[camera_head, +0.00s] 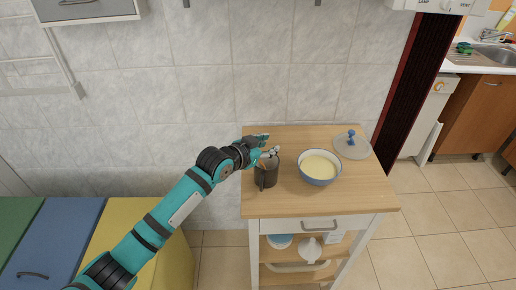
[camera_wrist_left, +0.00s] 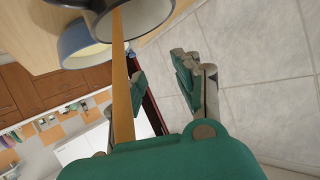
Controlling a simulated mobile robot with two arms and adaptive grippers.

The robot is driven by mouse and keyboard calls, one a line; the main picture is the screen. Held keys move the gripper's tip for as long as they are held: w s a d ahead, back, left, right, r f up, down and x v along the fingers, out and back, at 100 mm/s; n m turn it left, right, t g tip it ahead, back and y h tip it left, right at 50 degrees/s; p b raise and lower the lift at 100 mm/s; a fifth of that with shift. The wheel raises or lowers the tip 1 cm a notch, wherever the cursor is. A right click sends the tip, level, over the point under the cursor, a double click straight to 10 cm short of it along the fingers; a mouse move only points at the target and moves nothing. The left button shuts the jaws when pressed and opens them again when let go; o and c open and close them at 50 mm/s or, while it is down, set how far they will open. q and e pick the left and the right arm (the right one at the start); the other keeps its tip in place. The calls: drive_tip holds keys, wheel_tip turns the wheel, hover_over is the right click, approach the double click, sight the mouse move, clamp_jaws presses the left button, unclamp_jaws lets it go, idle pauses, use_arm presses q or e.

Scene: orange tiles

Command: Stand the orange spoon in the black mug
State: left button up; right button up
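The black mug (camera_head: 268,178) stands upright near the left edge of the wooden cart top. In the left wrist view, part of the mug (camera_wrist_left: 146,14) shows at the top. The orange spoon (camera_wrist_left: 122,85) appears there as a long strip running from the mug's opening towards my palm, beside one finger. My left gripper (camera_head: 268,147) is just behind and above the mug. In the wrist view its fingers (camera_wrist_left: 160,68) are apart with nothing visible between them. My right gripper is not in view.
A blue-grey bowl (camera_head: 319,180) with yellow contents stands right of the mug. A glass lid (camera_head: 351,151) with a blue knob lies behind it. The cart top (camera_head: 325,203) is clear in front. A tiled wall (camera_head: 200,90) rises behind the cart.

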use_arm(q)
drive_tip(key=v, duration=1.1)
drive_tip(key=shift+s, duration=0.15)
drive_tip(key=shift+a, duration=0.15)
